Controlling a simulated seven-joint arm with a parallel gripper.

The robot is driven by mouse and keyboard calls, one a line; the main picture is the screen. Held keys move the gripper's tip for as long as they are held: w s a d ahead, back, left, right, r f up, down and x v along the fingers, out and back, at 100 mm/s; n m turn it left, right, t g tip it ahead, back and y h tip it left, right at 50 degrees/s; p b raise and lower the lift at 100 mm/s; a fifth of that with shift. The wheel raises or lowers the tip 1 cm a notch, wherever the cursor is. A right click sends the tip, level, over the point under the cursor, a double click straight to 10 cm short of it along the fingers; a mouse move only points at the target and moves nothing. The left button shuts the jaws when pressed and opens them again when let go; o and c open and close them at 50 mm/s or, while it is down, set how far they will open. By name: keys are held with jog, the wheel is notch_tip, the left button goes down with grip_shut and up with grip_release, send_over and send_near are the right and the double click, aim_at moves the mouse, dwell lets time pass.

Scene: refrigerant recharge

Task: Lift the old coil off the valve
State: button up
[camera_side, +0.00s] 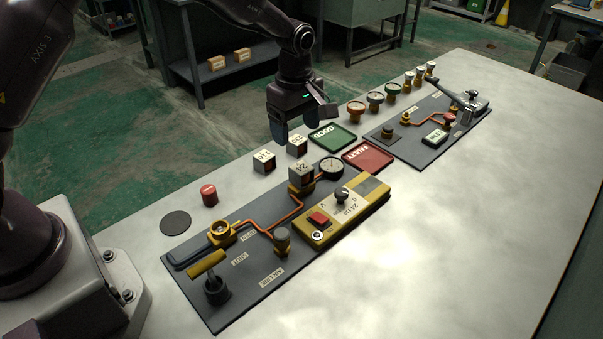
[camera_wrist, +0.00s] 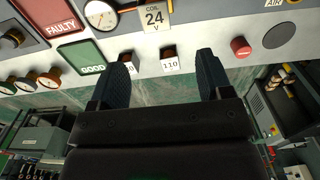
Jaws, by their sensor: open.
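In the wrist view the coil's "COIL 24 V" label (camera_wrist: 153,17) shows at the top edge, beyond the fingers. My gripper (camera_side: 280,132) is open and empty, behind the panel and the two loose coils. In the wrist view its two dark fingers (camera_wrist: 163,72) are spread apart, and nothing is held between them.
Two loose coils, one marked 110 (camera_side: 264,161) and another (camera_side: 296,146), stand behind the panel. A green GOOD tray (camera_side: 333,138) and red FAULTY tray (camera_side: 368,157) lie to the right. A yellow meter (camera_side: 343,211) stands in front of the coil. The table's front right is clear.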

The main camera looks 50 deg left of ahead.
send_over(301, 167)
jog(key=f, duration=0.5)
jog(key=shift+s+a, duration=0.3)
jog(key=shift+w+d+f, duration=0.1)
jog(key=shift+d+f, duration=0.05)
jog(key=shift+f, duration=0.75)
jog(key=shift+w+d+f, duration=0.1)
jog(key=shift+f, duration=0.8)
jog(key=shift+w+d+f, duration=0.1)
jog(key=shift+d+f, duration=0.05)
jog(key=shift+f, duration=0.75)
jog(key=c, duration=1)
